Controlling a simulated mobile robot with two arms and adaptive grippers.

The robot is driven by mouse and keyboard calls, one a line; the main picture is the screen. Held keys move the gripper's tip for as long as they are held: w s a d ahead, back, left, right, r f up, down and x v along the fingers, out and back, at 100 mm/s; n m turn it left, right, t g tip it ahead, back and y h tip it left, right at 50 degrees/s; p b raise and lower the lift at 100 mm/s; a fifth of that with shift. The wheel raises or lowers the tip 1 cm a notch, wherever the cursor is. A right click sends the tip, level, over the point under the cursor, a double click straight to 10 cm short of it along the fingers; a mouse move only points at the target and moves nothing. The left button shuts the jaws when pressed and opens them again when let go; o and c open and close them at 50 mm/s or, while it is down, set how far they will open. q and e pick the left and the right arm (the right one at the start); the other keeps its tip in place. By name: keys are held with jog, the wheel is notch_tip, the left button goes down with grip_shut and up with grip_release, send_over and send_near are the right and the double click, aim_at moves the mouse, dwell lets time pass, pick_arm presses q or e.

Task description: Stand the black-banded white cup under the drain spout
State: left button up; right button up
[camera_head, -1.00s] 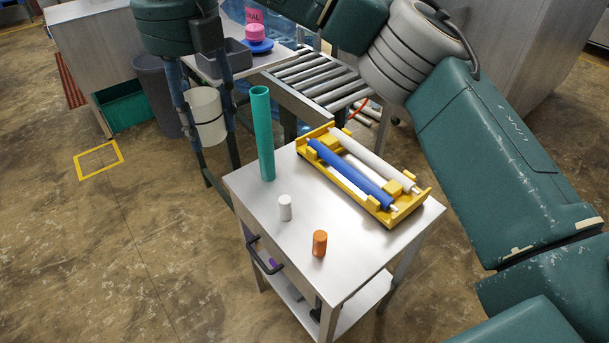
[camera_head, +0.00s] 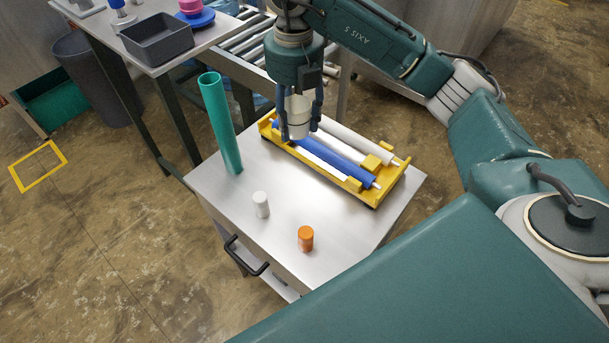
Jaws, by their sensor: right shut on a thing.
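My right gripper (camera_head: 301,117) hangs down over the small metal table, its two dark fingers shut on the sides of a white cup (camera_head: 299,104). The cup is upright between the fingers, in front of the yellow cradle in this view. I cannot tell how far above the cradle it is. A thin darker line runs around its lower part. The fingers hide its sides. I cannot make out a drain spout here. My left gripper is not in view.
The metal table (camera_head: 222,192) carries a yellow cradle (camera_head: 404,172) with blue and white rollers, a tall green tube (camera_head: 221,125), a white cylinder (camera_head: 261,204) and an orange one (camera_head: 306,238). A grey bin (camera_head: 157,40) stands on a table behind. A roller conveyor (camera_head: 240,42) lies beyond.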

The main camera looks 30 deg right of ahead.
notch_tip(320, 180, down, 8)
jog(key=p, duration=0.2)
send_over(299, 183)
notch_tip(299, 183, down, 7)
jog(key=shift+r, duration=0.1)
jog(key=shift+a+f, duration=0.1)
jog(key=shift+f, duration=0.65)
notch_tip(299, 183, down, 3)
jog(key=shift+f, duration=0.2)
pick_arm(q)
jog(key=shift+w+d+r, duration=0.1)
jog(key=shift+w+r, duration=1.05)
pick_arm(e)
jog(key=shift+f, duration=0.1)
jog(key=shift+f, duration=0.25)
jog(key=o, duration=1)
jog(key=shift+r, duration=0.1)
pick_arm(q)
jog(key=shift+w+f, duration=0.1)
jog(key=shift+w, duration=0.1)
pick_arm(e)
jog(key=shift+o, duration=0.2)
